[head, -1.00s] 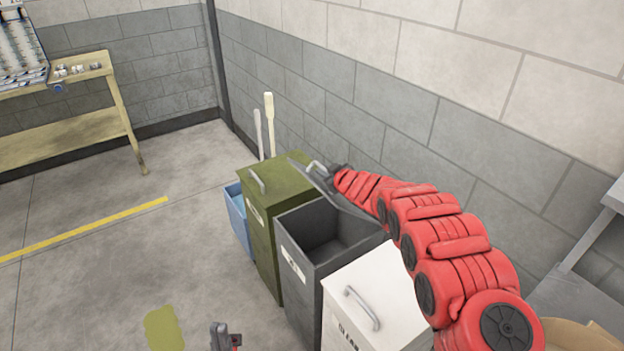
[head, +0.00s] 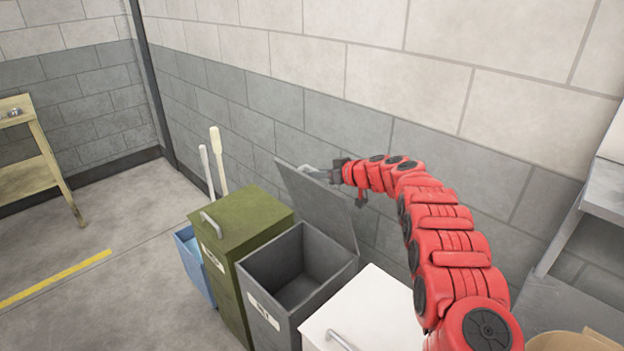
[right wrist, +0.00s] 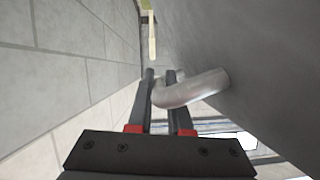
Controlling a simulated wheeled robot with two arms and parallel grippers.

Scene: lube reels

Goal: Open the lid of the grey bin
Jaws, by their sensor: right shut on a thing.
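The grey bin (head: 284,321) stands between the green bin and the white bin, and its dark inside shows from above. Its grey lid (head: 318,203) stands steeply up on the wall side of the opening. My right gripper (head: 334,172) is at the lid's upper edge, behind it from the head's side. In the right wrist view, my right gripper's fingers (right wrist: 160,76) are shut on the lid's metal handle (right wrist: 196,90), a bent bar on the lid's face (right wrist: 250,60). My left gripper is not in view.
The green bin (head: 240,217) and a blue bin (head: 190,262) stand to the left, the white bin (head: 368,312) to the right. The block wall (head: 450,150) is close behind the lid. Two pale upright handles (head: 218,160) rise behind the green bin.

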